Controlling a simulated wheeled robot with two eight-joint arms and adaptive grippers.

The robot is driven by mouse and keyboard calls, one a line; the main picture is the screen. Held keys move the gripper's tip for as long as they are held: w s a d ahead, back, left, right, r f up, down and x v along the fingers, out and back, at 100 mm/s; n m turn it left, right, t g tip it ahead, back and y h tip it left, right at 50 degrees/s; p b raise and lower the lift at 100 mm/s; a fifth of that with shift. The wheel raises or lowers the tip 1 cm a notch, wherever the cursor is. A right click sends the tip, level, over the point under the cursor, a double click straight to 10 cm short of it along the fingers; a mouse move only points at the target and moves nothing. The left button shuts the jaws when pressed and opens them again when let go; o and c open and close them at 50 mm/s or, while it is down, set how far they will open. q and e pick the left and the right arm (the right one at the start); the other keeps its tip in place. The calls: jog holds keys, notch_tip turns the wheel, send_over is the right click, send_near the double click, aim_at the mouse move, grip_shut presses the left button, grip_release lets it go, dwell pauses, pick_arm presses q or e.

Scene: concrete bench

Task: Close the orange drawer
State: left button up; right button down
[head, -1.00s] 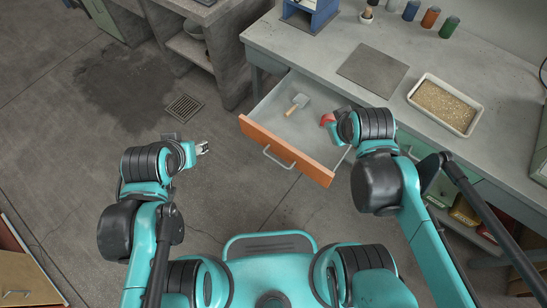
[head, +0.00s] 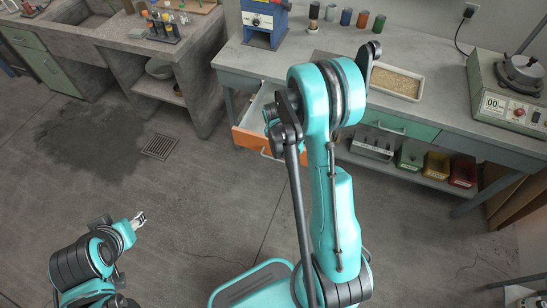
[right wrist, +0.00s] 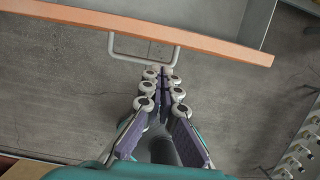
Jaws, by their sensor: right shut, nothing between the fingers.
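The orange drawer front (head: 250,140) is pulled out from under the grey bench, and part of the drawer's grey inside (head: 262,104) shows. My right arm covers the rest of it in the head view. In the right wrist view the orange front (right wrist: 140,27) runs across the top, with its metal handle (right wrist: 177,55) below it. My right gripper (right wrist: 160,72) is shut and empty, its tips at the handle's outer bar; I cannot tell whether they touch. My left gripper (head: 138,220) is low at the left, far from the drawer; its opening is unclear.
On the bench are a blue machine (head: 264,22), several small jars, a tray of grain (head: 396,82) and a device with a display (head: 510,100). Coloured bins (head: 436,165) sit on the shelf below. The floor left of the drawer is clear.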

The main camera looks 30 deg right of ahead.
pick_arm(q)
notch_tip(320, 180, down, 3)
jog(key=b, duration=0.3)
jog(key=shift+f, duration=0.2)
pick_arm(e)
jog(key=x, duration=1)
pick_arm(q)
jog(key=shift+d, duration=0.1)
pick_arm(e)
jog(key=shift+w+r, duration=0.1)
